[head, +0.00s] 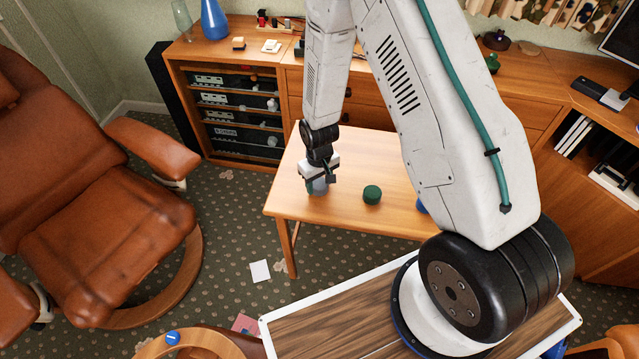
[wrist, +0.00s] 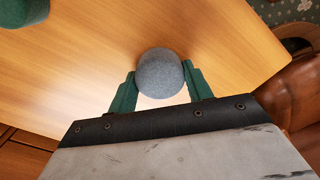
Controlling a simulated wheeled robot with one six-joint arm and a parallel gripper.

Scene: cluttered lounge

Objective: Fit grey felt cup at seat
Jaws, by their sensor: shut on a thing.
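A grey felt cup (wrist: 160,75) sits between the two green fingers of my gripper (wrist: 160,85) in the wrist view. The fingers press on its left and right sides, and its round grey face shows. I cannot tell whether the cup touches the tabletop. A brown leather armchair with a broad seat (head: 110,235) stands at the left. I cannot tell which place is the seat named in the task.
A dark green round block (head: 372,195) stands on the table just right of my gripper. A blue thing (head: 422,205) is partly hidden behind my arm. A wooden cabinet (head: 225,75) with electronics stands behind. The table's front left corner is clear.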

